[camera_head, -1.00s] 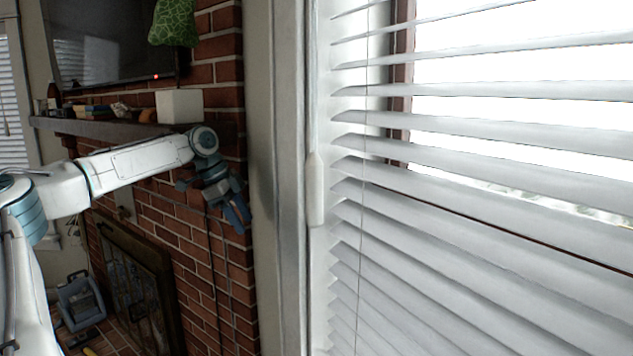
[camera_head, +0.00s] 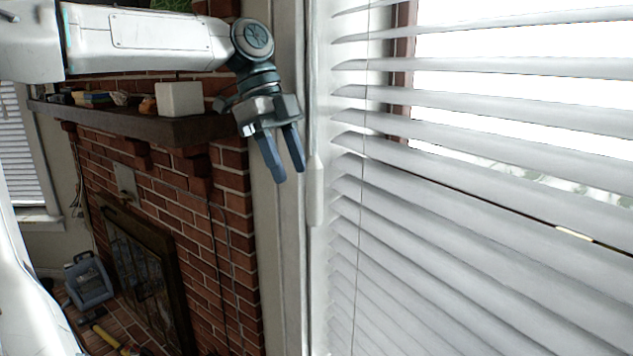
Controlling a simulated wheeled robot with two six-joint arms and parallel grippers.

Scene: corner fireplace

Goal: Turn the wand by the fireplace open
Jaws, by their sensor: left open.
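The white wand (camera_head: 315,192) hangs upright along the left edge of the window blind (camera_head: 470,215), beside the window frame. Its thicker lower end shows clearly, and a thin rod runs up from it. The slats of the blind are tilted, with bright gaps between the upper ones. My left gripper (camera_head: 291,176) is open and empty, with its two dark blue fingers pointing down. In the picture it is just left of the wand's lower end, apart from it. How far it is from the wand in depth I cannot tell. My right gripper is not in view.
A brick fireplace (camera_head: 190,210) with a dark mantel (camera_head: 140,124) stands at the left. A white box (camera_head: 179,99) and small items sit on the mantel. A blue-grey object (camera_head: 89,283) is on the floor. A thin cord (camera_head: 360,220) hangs across the slats.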

